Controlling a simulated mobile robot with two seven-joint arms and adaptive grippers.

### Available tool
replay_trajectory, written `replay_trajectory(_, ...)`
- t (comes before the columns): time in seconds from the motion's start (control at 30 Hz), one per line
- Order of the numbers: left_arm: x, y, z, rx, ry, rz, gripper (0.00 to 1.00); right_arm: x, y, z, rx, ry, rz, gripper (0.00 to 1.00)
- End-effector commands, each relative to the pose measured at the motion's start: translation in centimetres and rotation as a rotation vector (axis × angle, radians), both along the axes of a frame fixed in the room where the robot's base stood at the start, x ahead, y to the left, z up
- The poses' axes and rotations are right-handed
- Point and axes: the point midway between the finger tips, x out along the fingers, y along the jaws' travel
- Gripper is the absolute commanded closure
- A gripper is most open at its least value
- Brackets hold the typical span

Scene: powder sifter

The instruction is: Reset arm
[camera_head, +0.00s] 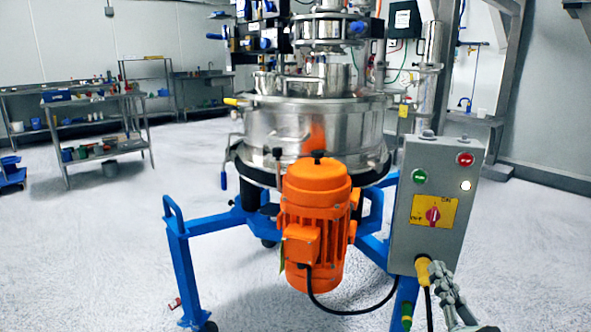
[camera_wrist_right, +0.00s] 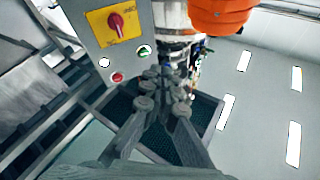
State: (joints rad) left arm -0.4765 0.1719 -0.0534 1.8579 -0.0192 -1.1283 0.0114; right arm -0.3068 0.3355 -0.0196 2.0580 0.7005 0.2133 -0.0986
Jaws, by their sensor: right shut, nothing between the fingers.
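My right gripper (camera_head: 438,270) is at the lower right of the head view, in front of the lower part of the grey control box (camera_head: 404,225). In the right wrist view its grey fingers (camera_wrist_right: 163,78) come together at the middle, shut with nothing between them. The box carries a green button (camera_head: 419,177), a red button (camera_head: 465,159), a lit white lamp (camera_head: 466,185) and a red rotary knob (camera_head: 432,215) on a yellow plate. I cannot tell whether the gripper touches the box or its yellow cable plug (camera_head: 423,268). My left gripper is not in view.
The steel sifter (camera_head: 310,127) stands on a blue wheeled frame (camera_head: 184,265), with an orange motor (camera_head: 316,210) in front. A black cable (camera_head: 350,312) loops below the motor. Steel workbenches (camera_head: 95,122) stand at the back left.

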Motion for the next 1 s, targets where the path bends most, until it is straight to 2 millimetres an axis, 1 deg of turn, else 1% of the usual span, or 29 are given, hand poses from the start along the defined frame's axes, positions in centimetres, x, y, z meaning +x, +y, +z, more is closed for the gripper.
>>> replay_trajectory(0.03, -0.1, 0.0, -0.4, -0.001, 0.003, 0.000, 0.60, 0.3, 0.7, -3.6, -0.041, 0.099, 0.014, 1.00)
replay_trajectory(0.07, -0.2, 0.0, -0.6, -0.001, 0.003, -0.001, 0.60, 0.4, 1.2, -5.8, -0.069, 0.163, 0.025, 1.00)
replay_trajectory(0.1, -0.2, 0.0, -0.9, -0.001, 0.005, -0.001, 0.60, 0.4, 1.7, -8.8, -0.108, 0.248, 0.037, 1.00)
replay_trajectory(0.13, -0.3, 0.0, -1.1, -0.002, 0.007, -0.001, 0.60, 0.2, 2.0, -11.1, -0.135, 0.312, 0.047, 1.00)
replay_trajectory(0.17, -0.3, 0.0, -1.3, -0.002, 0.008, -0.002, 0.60, 0.0, 2.2, -13.4, -0.161, 0.376, 0.054, 1.00)
replay_trajectory(0.2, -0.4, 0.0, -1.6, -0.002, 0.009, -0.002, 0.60, -0.6, 2.5, -16.4, -0.196, 0.463, 0.064, 1.00)
replay_trajectory(0.27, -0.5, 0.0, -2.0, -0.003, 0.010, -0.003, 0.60, -1.8, 2.7, -20.9, -0.244, 0.594, 0.078, 1.00)
replay_trajectory(0.3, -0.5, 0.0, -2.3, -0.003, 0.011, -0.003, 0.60, -2.8, 2.8, -23.8, -0.276, 0.681, 0.085, 1.00)
replay_trajectory(0.37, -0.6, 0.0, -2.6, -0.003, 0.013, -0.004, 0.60, -4.7, 2.7, -28.0, -0.322, 0.813, 0.095, 1.00)
replay_trajectory(0.4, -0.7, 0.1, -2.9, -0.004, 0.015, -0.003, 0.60, -6.3, 2.5, -30.8, -0.353, 0.902, 0.100, 1.00)
replay_trajectory(0.47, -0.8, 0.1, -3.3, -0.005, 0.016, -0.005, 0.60, -8.9, 2.2, -34.5, -0.394, 1.035, 0.105, 1.00)
replay_trajectory(0.5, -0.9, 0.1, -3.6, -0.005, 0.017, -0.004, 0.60, -10.7, 1.9, -36.8, -0.423, 1.121, 0.107, 1.00)
replay_trajectory(0.53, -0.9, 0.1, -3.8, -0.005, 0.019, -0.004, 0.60, -12.2, 1.6, -38.4, -0.444, 1.184, 0.107, 1.00)
replay_trajectory(0.57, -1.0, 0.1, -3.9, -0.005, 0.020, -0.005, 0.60, -13.6, 1.3, -39.8, -0.462, 1.245, 0.108, 1.00)
replay_trajectory(0.6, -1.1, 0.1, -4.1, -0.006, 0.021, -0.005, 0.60, -15.5, 0.9, -41.5, -0.485, 1.320, 0.107, 1.00)
replay_trajectory(0.63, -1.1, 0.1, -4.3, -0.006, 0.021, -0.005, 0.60, -16.9, 0.6, -42.5, -0.502, 1.373, 0.105, 1.00)
replay_trajectory(0.7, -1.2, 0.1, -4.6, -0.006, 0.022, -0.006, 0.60, -19.7, -0.1, -44.4, -0.535, 1.478, 0.100, 1.00)
replay_trajectory(0.8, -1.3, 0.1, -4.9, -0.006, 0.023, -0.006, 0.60, -22.6, -0.7, -46.1, -0.567, 1.584, 0.093, 1.00)
replay_trajectory(0.9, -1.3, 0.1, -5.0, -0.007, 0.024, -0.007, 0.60, -24.1, -1.1, -46.7, -0.584, 1.636, 0.089, 1.00)
replay_trajectory(1.0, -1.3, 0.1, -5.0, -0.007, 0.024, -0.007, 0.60, -24.5, -1.2, -46.9, -0.588, 1.650, 0.088, 1.00)
